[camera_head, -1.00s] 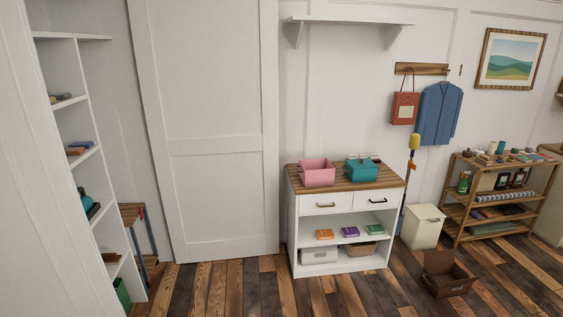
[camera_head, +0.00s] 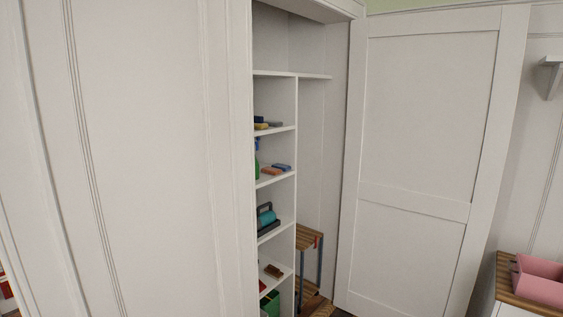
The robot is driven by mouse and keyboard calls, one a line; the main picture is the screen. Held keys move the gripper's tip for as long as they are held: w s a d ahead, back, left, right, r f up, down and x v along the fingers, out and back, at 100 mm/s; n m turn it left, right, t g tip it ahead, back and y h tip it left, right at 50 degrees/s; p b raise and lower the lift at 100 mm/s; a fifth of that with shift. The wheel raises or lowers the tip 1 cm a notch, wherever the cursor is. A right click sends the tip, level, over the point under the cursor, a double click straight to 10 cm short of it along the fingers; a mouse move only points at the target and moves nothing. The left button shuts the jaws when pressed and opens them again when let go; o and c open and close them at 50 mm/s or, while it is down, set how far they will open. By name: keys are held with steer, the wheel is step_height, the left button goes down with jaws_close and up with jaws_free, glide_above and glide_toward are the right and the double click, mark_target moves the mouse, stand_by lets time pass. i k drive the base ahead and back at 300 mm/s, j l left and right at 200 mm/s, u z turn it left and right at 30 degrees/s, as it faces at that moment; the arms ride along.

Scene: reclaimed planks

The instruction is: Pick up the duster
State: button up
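I cannot make out a duster for certain in the head view. Small cleaning items lie on the shelves of an open closet (camera_head: 296,150): yellow and blue blocks (camera_head: 263,124), orange and blue pieces (camera_head: 273,170), a teal and black item (camera_head: 267,217) and a brown block (camera_head: 273,271). They are too small to identify surely. A green bottle (camera_head: 257,160) is partly hidden by the door frame. My gripper is not in view.
A white panelled wall (camera_head: 140,150) fills the left. A white door (camera_head: 425,150) stands right of the closet opening. A wooden-topped stool (camera_head: 308,238) is inside the closet. A pink bin (camera_head: 540,281) sits on a wooden-topped cabinet at the lower right.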

mark_target(259, 124)
steer(key=i+l+u, duration=0.5)
steer(key=l+u, duration=0.15)
steer(key=l, duration=0.2)
steer(key=u, duration=0.4)
steer(key=i+l+u, duration=0.25)
steer(key=l+u, duration=0.25)
steer(key=i+l+u, duration=0.1)
steer(key=l+u, duration=0.15)
steer(key=l, duration=0.2)
steer(key=i+l+u, duration=0.1)
steer(key=l+u, duration=0.15)
steer(key=l, duration=0.1)
